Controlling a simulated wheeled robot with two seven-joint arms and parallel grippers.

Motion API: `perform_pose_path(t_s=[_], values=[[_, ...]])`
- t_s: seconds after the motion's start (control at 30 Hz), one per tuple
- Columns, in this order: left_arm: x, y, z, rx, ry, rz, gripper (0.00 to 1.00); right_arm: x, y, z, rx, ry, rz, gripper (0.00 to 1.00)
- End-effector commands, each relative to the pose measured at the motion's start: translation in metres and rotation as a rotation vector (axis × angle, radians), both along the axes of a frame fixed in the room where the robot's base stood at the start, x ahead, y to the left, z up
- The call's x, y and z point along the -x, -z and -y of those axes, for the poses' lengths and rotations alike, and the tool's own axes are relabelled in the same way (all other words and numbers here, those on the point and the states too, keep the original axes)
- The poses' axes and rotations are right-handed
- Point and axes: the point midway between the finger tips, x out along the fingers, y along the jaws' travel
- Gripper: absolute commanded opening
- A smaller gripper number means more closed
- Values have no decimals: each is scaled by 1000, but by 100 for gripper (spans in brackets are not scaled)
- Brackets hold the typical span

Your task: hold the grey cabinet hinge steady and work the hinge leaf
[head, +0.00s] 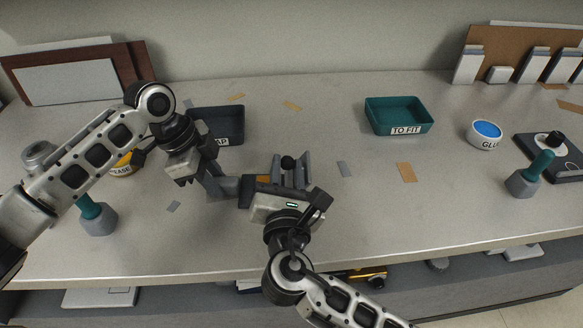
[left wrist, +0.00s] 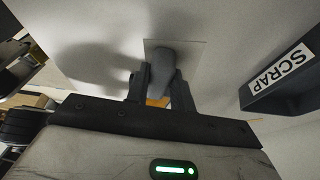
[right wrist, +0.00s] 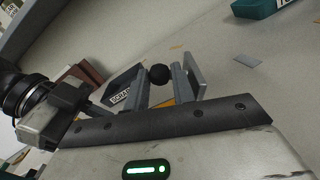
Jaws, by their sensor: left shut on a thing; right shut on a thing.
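My left gripper (head: 218,187) comes in from the left, low over the middle of the bench. In the left wrist view its fingers (left wrist: 160,85) are shut on a dark grey rounded part of the hinge (left wrist: 163,62), with a pale flat plate (left wrist: 191,52) behind it. My right gripper (head: 288,172) comes from the front and is shut beside it. The grippers hide much of the hinge, so the leaf's angle is unclear.
The dark SCRAP tray (head: 228,118) stands behind my left gripper. A teal TO FIT tray (head: 400,115) stands at the back right. The bench between is mostly clear, with loose scraps.

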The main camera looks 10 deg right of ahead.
Motion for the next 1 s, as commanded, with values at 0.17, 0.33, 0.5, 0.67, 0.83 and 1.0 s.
perform_pose_path(t_s=[0.17, 0.33, 0.5, 0.67, 0.83, 1.0], values=[[0, -1, 2, 5, 3, 2, 0, -1, 0, -14, -3, -6, 1, 12], [0, -1, 2, 5, 3, 2, 0, -1, 0, -15, -2, -6, 2, 12], [0, -1, 2, 5, 3, 2, 0, -1, 0, -15, -2, -6, 2, 12], [0, -1, 2, 5, 2, 2, 0, -1, 2, -21, -3, -5, 0, 12], [0, -1, 2, 5, 2, 2, 0, -1, 2, -24, -3, -6, 1, 12], [0, -1, 2, 5, 2, 2, 0, -1, 2, -23, -2, -5, 1, 38]])
